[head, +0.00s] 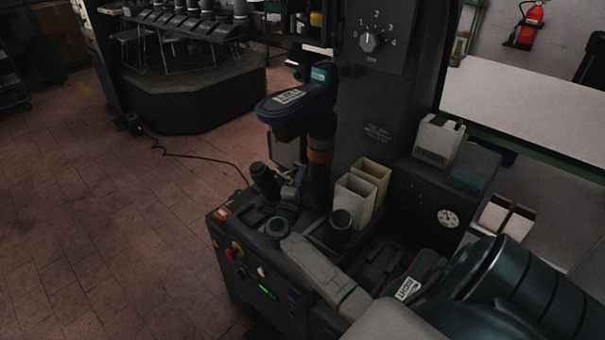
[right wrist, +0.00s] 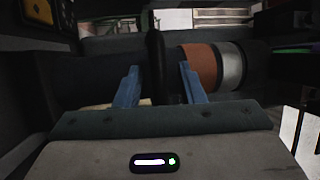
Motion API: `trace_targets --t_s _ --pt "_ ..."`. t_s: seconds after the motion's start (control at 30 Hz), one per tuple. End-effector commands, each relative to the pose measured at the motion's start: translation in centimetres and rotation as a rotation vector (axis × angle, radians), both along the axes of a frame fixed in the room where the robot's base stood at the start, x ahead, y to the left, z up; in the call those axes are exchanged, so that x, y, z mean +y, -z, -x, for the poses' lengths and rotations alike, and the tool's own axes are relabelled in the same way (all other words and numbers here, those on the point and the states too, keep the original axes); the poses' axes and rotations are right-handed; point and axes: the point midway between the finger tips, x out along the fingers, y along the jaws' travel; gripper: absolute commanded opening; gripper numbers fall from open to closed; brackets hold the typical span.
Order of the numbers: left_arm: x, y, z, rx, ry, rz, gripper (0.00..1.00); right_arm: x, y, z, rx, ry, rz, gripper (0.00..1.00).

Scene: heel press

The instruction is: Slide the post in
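A dark upright post with an orange band (head: 320,150) stands in the press, in front of the tall dark column. My right gripper (head: 288,180) is beside the post, small and partly hidden. In the right wrist view its blue fingers (right wrist: 158,85) are apart, with a narrow black upright bar (right wrist: 156,60) between them. I see gaps on both sides of the bar. My left gripper is not in view.
A cream bin (head: 358,192), a black-topped knob (head: 341,222) and a white holder (head: 438,140) crowd the right. A dial (head: 369,40) is on the column.

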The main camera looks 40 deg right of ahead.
Motion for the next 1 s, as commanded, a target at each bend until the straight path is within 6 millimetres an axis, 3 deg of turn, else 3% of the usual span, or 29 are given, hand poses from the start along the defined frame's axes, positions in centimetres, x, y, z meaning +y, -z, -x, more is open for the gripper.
trace_targets --t_s 0.53,1.0 --pt "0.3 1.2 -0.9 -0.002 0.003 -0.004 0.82 8.0 1.9 4.2 0.0 0.0 -0.003 0.36" --pt "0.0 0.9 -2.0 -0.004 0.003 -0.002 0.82 9.0 1.9 4.8 0.0 0.001 -0.001 0.36"
